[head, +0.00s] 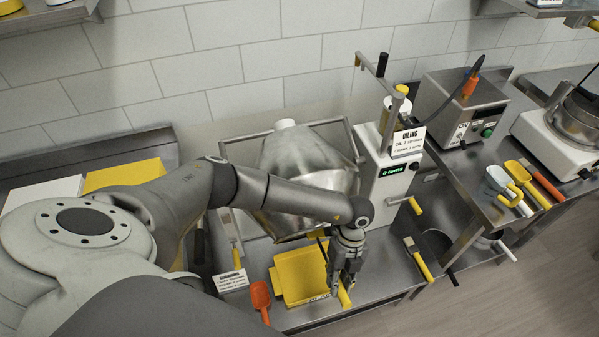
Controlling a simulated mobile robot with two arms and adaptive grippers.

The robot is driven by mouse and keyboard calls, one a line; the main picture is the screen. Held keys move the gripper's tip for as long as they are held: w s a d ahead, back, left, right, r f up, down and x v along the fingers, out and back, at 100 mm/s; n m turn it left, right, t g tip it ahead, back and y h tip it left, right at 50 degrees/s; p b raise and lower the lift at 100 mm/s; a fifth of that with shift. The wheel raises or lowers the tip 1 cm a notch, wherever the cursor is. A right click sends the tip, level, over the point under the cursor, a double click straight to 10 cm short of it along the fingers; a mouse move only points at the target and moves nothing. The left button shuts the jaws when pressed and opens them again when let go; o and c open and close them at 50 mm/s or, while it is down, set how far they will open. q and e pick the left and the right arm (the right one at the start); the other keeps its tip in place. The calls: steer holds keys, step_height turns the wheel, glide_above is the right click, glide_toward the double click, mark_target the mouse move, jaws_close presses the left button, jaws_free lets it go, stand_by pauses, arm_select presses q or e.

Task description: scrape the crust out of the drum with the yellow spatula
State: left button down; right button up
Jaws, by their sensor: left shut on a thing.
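The drum (300,160) is a large steel vessel, tilted in a frame on the steel bench against the wall. My left arm passes in front of its lower part, and the crust inside is not visible. My left gripper (342,284) points down in front of the drum, at the right edge of a yellow tray (290,281). It is shut on a yellow piece (345,298), which looks like the yellow spatula; the gripper hides most of it. My right gripper is out of view.
A control box (385,185) with a crank and an oiling sign (408,142) stands right of the drum. A red scoop (261,297), a small sign (231,280) and a yellow-handled brush (418,260) lie near the front edge. More tools lie on the right bench.

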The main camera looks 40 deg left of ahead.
arm_select(q)
steer(key=s+d+r, duration=0.1)
steer(key=s+d, duration=0.5)
steer(key=d, duration=0.3)
steer(key=shift+r, duration=0.3)
steer(key=shift+s, duration=0.1)
steer(key=c, duration=1.8)
jaws_free()
jaws_close()
